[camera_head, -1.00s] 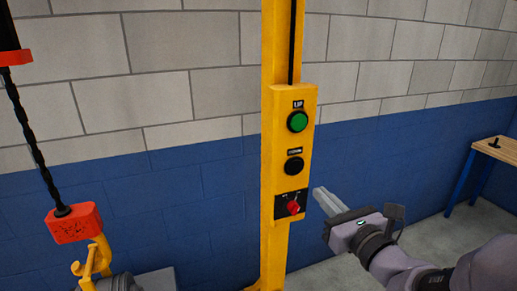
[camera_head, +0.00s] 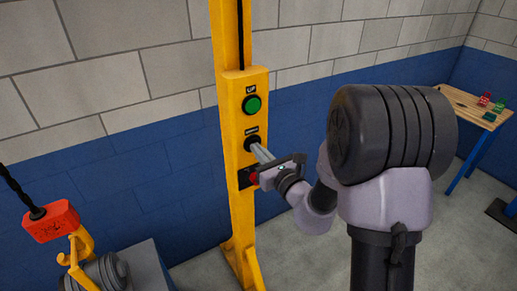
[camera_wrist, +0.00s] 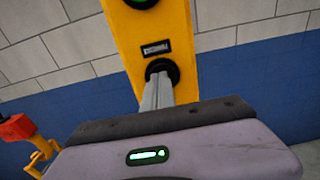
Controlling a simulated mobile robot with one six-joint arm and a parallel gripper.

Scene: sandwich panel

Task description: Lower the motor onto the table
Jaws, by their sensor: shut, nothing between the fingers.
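The motor (camera_head: 112,272) is a grey ribbed body at the lower left of the head view, under a yellow hook (camera_head: 78,262) and a red hoist block (camera_head: 50,221). A grey surface (camera_head: 152,268) is beside it; I cannot tell whether they touch. The yellow control panel (camera_head: 262,84) has a green UP button (camera_head: 251,104), a black button (camera_head: 247,143) below it and a red switch (camera_head: 253,178) partly behind my wrist. My gripper (camera_head: 259,150) is shut and empty, its tips at the black button, seemingly touching it. The wrist view shows the fingers (camera_wrist: 158,92) over that button.
The panel is on a yellow post (camera_head: 234,40) standing on the floor. A wooden workbench (camera_head: 462,104) with small red and green items stands at the right. Blue and grey block walls are behind. The floor between post and bench looks clear.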

